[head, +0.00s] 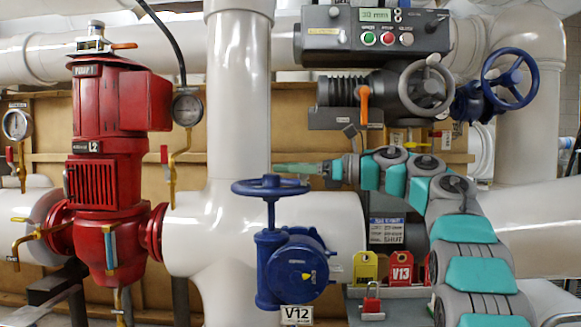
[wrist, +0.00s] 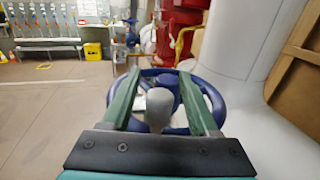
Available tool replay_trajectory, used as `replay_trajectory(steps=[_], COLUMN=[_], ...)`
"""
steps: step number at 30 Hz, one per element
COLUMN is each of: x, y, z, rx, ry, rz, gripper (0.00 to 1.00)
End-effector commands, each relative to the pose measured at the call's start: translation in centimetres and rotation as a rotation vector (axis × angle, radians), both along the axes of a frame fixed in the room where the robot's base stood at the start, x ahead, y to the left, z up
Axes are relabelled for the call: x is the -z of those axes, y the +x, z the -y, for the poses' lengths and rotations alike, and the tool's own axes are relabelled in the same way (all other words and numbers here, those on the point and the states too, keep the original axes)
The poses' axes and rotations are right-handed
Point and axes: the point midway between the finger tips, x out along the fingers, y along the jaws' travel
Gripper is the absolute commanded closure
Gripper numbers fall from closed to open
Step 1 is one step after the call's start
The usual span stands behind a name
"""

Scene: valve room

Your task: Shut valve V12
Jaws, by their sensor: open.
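Valve V12 is a blue valve body (head: 290,268) on the large pale pipe, with a white V12 tag (head: 297,315) below it. Its blue handwheel (head: 270,187) lies level on top of an upright stem. My gripper (head: 278,168) reaches in from the right, its green fingers just above the wheel in the head view. In the wrist view my gripper (wrist: 158,78) is open, its two fingers apart over the blue handwheel (wrist: 215,98). A grey rounded piece (wrist: 158,108) shows between the fingers. I cannot tell whether the fingers touch the rim.
A red pump (head: 105,160) stands left, with gauges beside it. An upright pale pipe (head: 238,100) rises just behind the wheel. At right are a grey actuator (head: 370,35), another blue handwheel (head: 509,79), and yellow and red V13 tags (head: 402,271). Open floor (wrist: 55,100) shows in the wrist view.

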Motion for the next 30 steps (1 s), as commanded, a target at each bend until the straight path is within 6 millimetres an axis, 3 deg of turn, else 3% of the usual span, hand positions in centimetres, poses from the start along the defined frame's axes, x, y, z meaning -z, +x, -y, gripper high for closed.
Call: replay_trajectory(steps=[4, 20, 30], x=[0.01, 0.00, -0.02], y=[-0.01, 0.00, 0.00], z=[0.02, 0.03, 0.03], rx=[0.000, 0.001, 0.001], ry=[0.000, 0.001, 0.001], rz=[0.000, 0.000, 0.000], gripper=[0.41, 1.00, 1.00])
